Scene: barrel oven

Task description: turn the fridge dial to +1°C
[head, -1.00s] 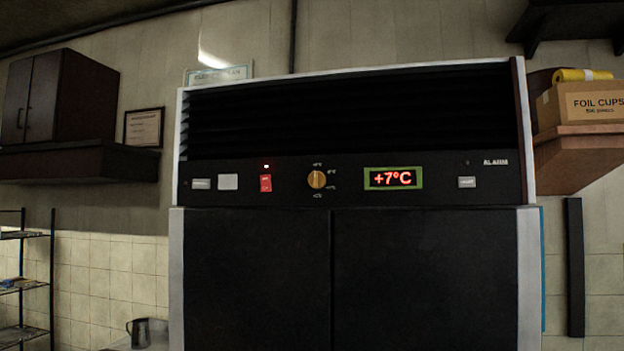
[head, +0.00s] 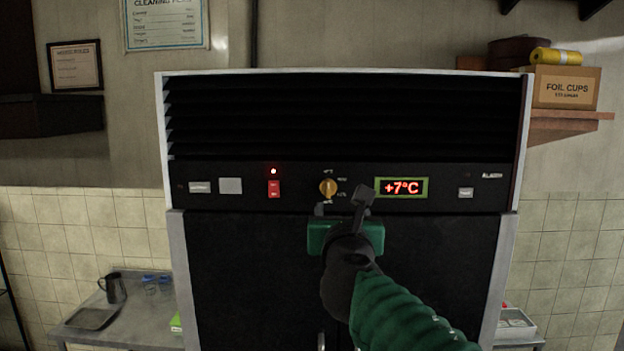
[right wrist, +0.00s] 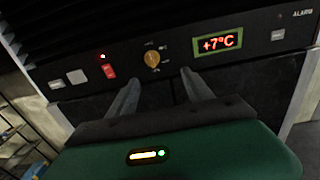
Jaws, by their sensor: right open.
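The fridge (head: 270,290) is a tall dark unit with a control panel under its black louvres. The orange-yellow dial (head: 328,188) sits on the panel, with small markings around it that are too small to read surely. The display (head: 401,188) to its right reads +7°C in red. My right gripper (head: 342,200) is raised in front of the panel, just below the dial. In the right wrist view its two fingers are apart and empty, with the dial (right wrist: 152,59) ahead of and between them, apart from them. My left gripper is not in view.
A lit red switch (head: 273,188) and pale buttons are on the panel's left, and another button (head: 465,193) is on the right. A counter (head: 130,325) with a metal jug (head: 113,288) stands left. A foil cups box (head: 565,88) sits on a shelf at the upper right.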

